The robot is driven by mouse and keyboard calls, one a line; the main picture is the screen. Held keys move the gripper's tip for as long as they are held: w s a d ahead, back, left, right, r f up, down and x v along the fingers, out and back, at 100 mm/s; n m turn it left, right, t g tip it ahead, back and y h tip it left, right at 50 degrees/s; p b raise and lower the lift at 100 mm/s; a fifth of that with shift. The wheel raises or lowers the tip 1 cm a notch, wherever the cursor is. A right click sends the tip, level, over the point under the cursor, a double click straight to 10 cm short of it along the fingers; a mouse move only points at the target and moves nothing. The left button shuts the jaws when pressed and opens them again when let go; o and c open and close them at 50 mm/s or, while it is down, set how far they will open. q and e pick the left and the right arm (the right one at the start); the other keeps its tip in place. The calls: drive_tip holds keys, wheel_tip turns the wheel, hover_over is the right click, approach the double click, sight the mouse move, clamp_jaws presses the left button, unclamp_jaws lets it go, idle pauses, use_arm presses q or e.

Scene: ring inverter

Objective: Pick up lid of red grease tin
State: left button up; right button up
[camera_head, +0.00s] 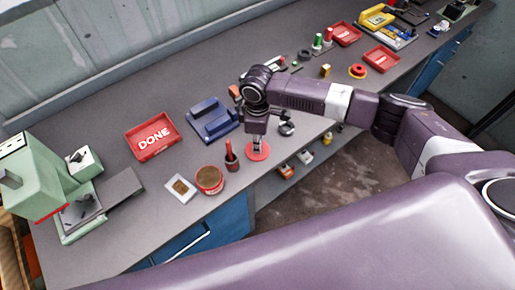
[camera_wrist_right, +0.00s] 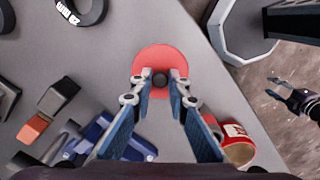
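The round red lid (camera_head: 257,152) lies flat near the front edge of the bench. My right gripper (camera_head: 258,149) is directly above the lid. In the right wrist view its fingers (camera_wrist_right: 161,84) are apart, one on each side of the knob, with no clear grip on it. The red grease tin (camera_head: 209,180) stands open to the left, brown inside. It also shows in the right wrist view (camera_wrist_right: 238,150). What appears to be my left gripper (camera_wrist_right: 280,89) is at that view's right edge, fingers apart.
A dark red pot with a tool (camera_head: 231,158) stands between tin and lid. A small tray (camera_head: 181,188), a blue fixture (camera_head: 211,119) and a red DONE tray (camera_head: 153,137) are nearby. A dark ring (camera_head: 287,128) is to the right. The bench's front edge is close.

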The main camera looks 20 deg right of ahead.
clamp_jaws()
drive_tip(key=shift+r, duration=0.1)
